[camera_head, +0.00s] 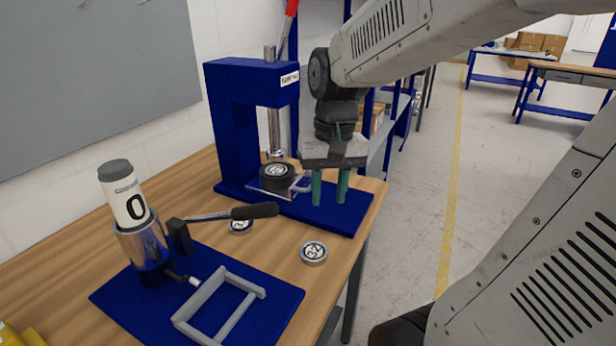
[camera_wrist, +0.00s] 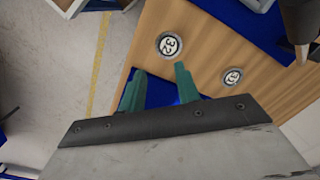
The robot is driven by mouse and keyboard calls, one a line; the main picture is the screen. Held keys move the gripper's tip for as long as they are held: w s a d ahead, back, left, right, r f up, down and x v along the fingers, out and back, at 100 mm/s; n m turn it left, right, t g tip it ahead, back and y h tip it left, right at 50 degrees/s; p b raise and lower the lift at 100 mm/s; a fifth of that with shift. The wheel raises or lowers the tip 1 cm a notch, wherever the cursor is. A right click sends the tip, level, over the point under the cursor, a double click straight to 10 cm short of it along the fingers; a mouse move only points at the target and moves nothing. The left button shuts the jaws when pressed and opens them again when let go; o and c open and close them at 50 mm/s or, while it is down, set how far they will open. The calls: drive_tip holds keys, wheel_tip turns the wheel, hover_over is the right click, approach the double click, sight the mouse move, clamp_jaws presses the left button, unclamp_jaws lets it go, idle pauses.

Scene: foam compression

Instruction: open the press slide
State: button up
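The blue press (camera_head: 235,110) stands at the back of the wooden table, with a red-tipped lever on top. Its slide (camera_head: 257,189) is a light metal plate under the ram, with a dark numbered disc (camera_head: 276,178) on it. The slide's grey handle (camera_head: 301,184) sticks out to the right. My gripper (camera_head: 330,189) has two green fingers pointing down over the press's blue base, just right of the handle. The fingers are apart and nothing shows between them but blue base in the wrist view (camera_wrist: 159,90). Whether a finger touches the handle I cannot tell.
Two numbered discs (camera_head: 314,252) (camera_head: 240,225) lie on the table (camera_head: 330,285). A blue plate (camera_head: 265,320) with a grey frame (camera_head: 215,305), a black-handled lever (camera_head: 255,211) and a canister (camera_head: 128,200) is at front left. Open floor lies to the right.

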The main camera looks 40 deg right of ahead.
drive_tip(key=w+d+f+m+t, duration=0.1)
drive_tip(key=w+d+m, duration=0.35)
drive_tip(key=w, duration=0.25)
drive_tip(key=w+d+m+t, duration=0.1)
drive_tip(key=w+d+m, duration=0.2)
drive_tip(key=w+d, duration=0.35)
drive_tip(key=w+f, duration=0.1)
drive_tip(key=f, duration=0.1)
drive_tip(key=w+a+f, duration=0.1)
drive_tip(key=f, duration=0.2)
drive_tip(key=a+f, duration=0.1)
drive_tip(key=f, duration=0.1)
drive_tip(key=shift+w+a+f, duration=0.15)
drive_tip(key=shift+w+f, duration=0.2)
drive_tip(key=shift+w, duration=0.05)
clamp_jaws()
